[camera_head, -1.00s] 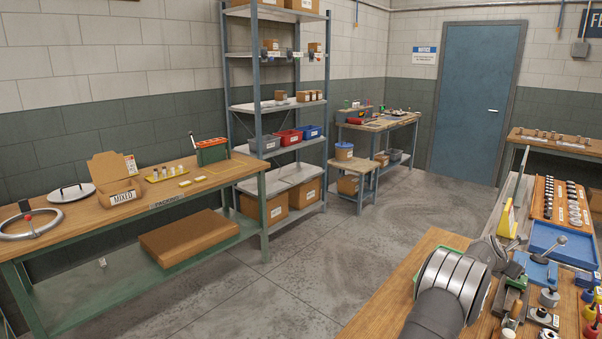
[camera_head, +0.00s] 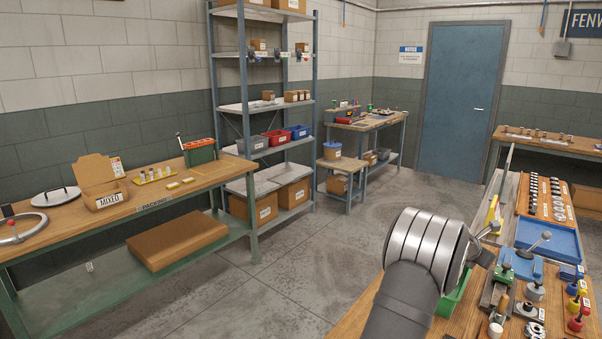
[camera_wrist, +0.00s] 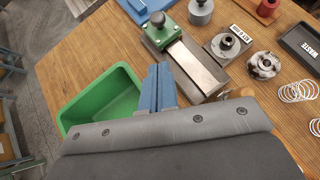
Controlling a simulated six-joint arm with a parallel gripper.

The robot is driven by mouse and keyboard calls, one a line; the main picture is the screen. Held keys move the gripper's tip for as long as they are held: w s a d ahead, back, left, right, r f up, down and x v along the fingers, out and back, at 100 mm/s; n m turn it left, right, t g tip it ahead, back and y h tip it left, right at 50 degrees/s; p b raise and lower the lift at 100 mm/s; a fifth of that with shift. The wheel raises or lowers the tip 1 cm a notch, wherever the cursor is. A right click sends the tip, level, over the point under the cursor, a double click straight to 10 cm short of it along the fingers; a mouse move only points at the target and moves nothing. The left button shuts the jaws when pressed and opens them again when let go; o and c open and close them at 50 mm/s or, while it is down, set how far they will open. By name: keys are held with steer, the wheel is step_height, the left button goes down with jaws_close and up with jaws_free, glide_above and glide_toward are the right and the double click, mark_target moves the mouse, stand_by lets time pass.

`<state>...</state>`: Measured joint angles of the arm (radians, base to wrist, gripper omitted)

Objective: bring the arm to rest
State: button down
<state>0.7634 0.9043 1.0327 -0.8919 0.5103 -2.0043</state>
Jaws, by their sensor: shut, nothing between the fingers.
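My arm rises from the bottom of the head view, with its banded wrist (camera_head: 425,245) over the near left edge of the wooden workbench (camera_head: 372,312). My gripper (camera_wrist: 160,74) shows in the wrist view as two blue fingers pressed together, with nothing between them. It hangs over the bench, between a green bin (camera_wrist: 75,112) and a grey metal block fixture (camera_wrist: 200,70) with a green end. I cannot tell its exact height. In the head view the fingers are mostly hidden behind the wrist.
In the wrist view a black WASTE tray (camera_wrist: 300,45), a toothed metal part (camera_wrist: 263,65) and loose springs (camera_wrist: 296,91) lie at right. In the head view a blue tray (camera_head: 548,238) and colored-knob tools (camera_head: 577,310) crowd the bench. Open floor (camera_head: 300,270) lies left of it.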

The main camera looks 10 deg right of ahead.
steer(key=x, duration=0.9)
steer(key=shift+d+r, duration=0.1)
steer(key=shift+r, duration=0.05)
steer(key=shift+w+d+f, duration=0.2)
steer(key=shift+w+d, duration=0.05)
steer(key=shift+d, duration=0.45)
steer(key=shift+s+d+f, duration=0.1)
steer(key=shift+s+d, duration=0.1)
steer(key=shift+s, duration=0.3)
steer(key=shift+s+a, duration=0.25)
steer(key=shift+s, duration=0.05)
steer(key=s+a, duration=0.3)
steer(key=a, duration=0.1)
steer(key=s+a, duration=0.4)
steer(key=shift+s, duration=0.15)
steer(key=a+f+v, duration=0.1)
steer(key=v, duration=1)
steer(key=shift+s, duration=0.2)
steer(key=shift+a, duration=0.15)
